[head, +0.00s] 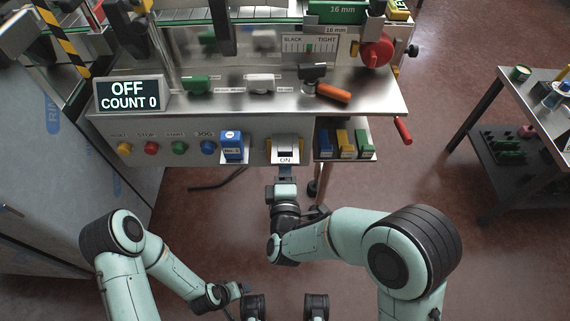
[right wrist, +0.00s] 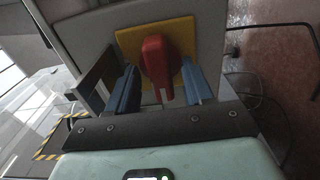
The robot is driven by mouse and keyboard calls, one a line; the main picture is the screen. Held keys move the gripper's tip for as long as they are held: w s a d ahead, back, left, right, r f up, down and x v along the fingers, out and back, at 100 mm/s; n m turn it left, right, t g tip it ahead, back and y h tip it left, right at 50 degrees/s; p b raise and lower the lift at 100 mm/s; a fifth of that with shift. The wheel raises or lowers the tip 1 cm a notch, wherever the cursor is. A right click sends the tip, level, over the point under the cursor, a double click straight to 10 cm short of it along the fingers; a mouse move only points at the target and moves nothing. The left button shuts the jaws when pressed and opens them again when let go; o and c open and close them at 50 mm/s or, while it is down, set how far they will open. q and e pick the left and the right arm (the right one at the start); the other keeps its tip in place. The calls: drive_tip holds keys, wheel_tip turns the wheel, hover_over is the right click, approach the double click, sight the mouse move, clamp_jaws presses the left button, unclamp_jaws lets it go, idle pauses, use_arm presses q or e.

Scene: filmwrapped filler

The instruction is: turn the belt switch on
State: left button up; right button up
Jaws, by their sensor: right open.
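The belt switch shows as a red handle (right wrist: 156,62) on a yellow plate (right wrist: 186,30) in the right wrist view. In the head view it lies at the panel's front, by the "ON" label (head: 285,160), and its handle is mostly hidden. My right gripper (head: 285,170) is directly in front of it. Its blue fingers (right wrist: 158,88) are open, one on each side of the red handle; contact is unclear. A display (head: 128,96) reads "OFF COUNT 0". My left gripper (head: 236,290) is low and far from the panel; its jaw state is unclear.
Yellow, red, green and blue buttons (head: 179,147) line the panel's left. A blue box (head: 232,144) sits beside the switch on its left. A shelf with several small boxes (head: 344,144) is on its right. A red crank handle (head: 403,130) protrudes at the right edge.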

drive_tip(key=shift+w, duration=0.3)
clamp_jaws()
